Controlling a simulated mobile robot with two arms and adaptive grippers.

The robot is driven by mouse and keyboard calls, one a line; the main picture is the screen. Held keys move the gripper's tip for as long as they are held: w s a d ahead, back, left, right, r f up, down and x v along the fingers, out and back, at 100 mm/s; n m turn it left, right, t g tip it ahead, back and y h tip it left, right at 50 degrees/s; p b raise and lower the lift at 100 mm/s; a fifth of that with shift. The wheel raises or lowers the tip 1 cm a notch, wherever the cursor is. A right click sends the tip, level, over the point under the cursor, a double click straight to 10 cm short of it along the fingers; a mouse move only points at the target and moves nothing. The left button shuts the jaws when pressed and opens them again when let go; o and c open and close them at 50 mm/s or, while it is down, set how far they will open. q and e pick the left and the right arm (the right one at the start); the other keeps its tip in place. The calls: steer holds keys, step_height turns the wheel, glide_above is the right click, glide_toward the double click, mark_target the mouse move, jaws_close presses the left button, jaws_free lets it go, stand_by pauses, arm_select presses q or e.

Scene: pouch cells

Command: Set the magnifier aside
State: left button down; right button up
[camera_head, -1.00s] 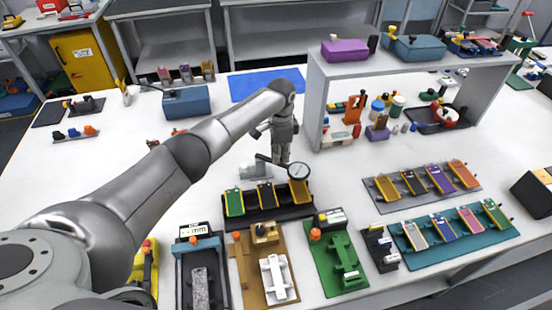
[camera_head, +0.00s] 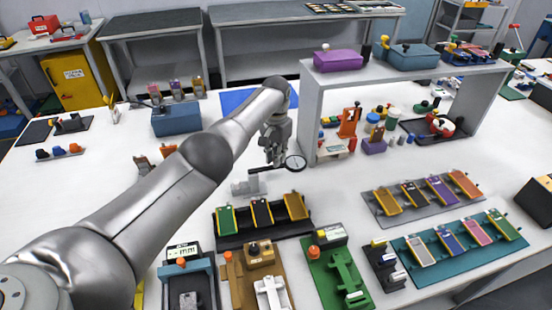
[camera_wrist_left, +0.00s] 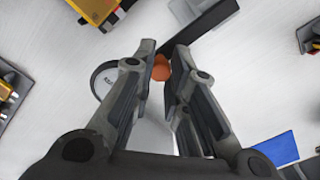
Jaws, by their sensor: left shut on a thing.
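The magnifier (camera_head: 295,163) has a round lens with a dark rim and a dark handle. My left gripper (camera_head: 268,160) is shut on it and holds it above the white table, behind the black rack. In the left wrist view the fingers (camera_wrist_left: 165,60) close around an orange knob (camera_wrist_left: 162,68) on the magnifier. Its lens ring (camera_wrist_left: 103,82) shows behind the left finger and its dark handle (camera_wrist_left: 208,28) extends to the upper right. A light grey stand (camera_head: 245,186) sits on the table below the gripper. My right gripper is not in view.
The black rack (camera_head: 262,236) holds green, black and orange-yellow pouch cells. A grey tray (camera_head: 410,208) and a teal tray (camera_head: 480,262) with cells lie to the right. A grey shelf (camera_head: 308,115) stands right of the gripper. Bare table lies between rack and shelf.

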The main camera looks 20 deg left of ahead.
arm_select(q)
steer(key=shift+w+r, duration=0.15)
steer(key=shift+r, duration=0.05)
stand_by(0.3)
steer(key=c, duration=1.4)
jaws_free()
steer(key=shift+f, duration=0.1)
steer(key=shift+o, duration=0.2)
step_height(320, 180, up, 12)
